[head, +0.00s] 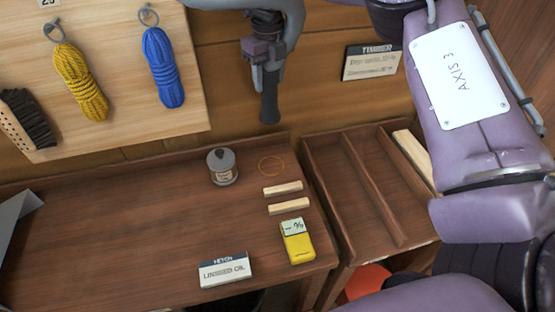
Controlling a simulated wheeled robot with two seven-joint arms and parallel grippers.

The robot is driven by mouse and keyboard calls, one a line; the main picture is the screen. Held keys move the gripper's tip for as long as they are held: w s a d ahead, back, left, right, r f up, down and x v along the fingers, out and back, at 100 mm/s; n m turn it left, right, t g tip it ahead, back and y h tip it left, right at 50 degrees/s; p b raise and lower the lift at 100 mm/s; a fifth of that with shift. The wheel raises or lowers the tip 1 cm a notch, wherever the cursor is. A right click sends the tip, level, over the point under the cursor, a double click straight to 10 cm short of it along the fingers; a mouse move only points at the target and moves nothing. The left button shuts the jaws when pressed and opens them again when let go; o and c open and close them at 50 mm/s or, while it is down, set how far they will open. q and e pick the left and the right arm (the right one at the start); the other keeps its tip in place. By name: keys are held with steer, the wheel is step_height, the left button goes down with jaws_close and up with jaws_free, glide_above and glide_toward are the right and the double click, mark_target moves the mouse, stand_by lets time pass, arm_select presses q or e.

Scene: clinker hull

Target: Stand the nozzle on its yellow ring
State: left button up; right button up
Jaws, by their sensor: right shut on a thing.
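The yellow ring (271,165) is a thin outline on the brown bench top, and nothing stands on it. My right gripper (264,70) hangs above and behind the ring at the top middle. It is shut on the dark nozzle (269,103), which points downward, roughly upright, clear of the bench top. The jaws hide the upper part of the nozzle. My left gripper is not in view.
A grey tin (222,168) stands just left of the ring. Two pale wooden strips (284,188) and a yellow device (297,243) lie in front of it. A divided tray (345,200) is at right. The bench's left is mostly clear.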

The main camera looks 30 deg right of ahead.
mark_target(270, 106)
step_height(270, 106, down, 9)
steer(key=shift+r+b, duration=0.1)
steer(key=shift+b, duration=0.85)
step_height(270, 106, down, 11)
steer(key=p, duration=0.2)
steer(key=o, duration=1.4)
